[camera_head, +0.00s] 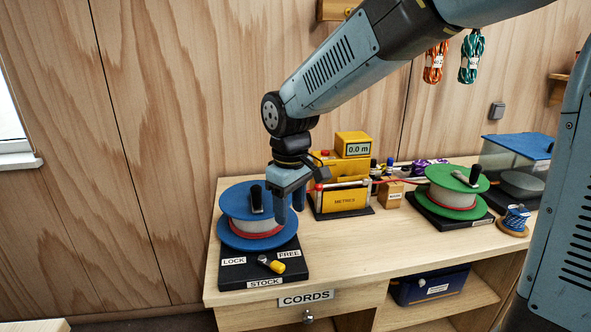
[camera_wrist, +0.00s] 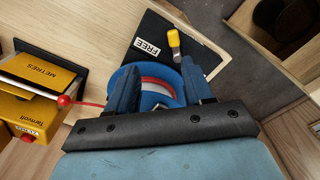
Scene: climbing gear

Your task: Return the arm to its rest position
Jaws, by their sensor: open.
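My gripper (camera_head: 290,207) hangs from the arm over the right side of the blue stock reel (camera_head: 236,232), its fingers pointing down. In the wrist view my gripper (camera_wrist: 162,92) is open, with the blue reel (camera_wrist: 151,75) showing beyond and between the two fingers. I see nothing held between them. I cannot tell whether a finger touches the reel. The reel sits on a black base (camera_head: 238,275) marked LOCK, FREE and STOCK. A yellow-tipped lever (camera_head: 272,264) lies on that base, near the FREE label.
A yellow metre counter (camera_head: 342,199) reading 0.0 m stands right of my gripper. A red cord (camera_head: 397,181) runs towards a green reel (camera_head: 452,200) farther right. A blue-lidded clear box (camera_head: 517,150) stands at the bench's right end. The front of the bench (camera_head: 350,262) is clear.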

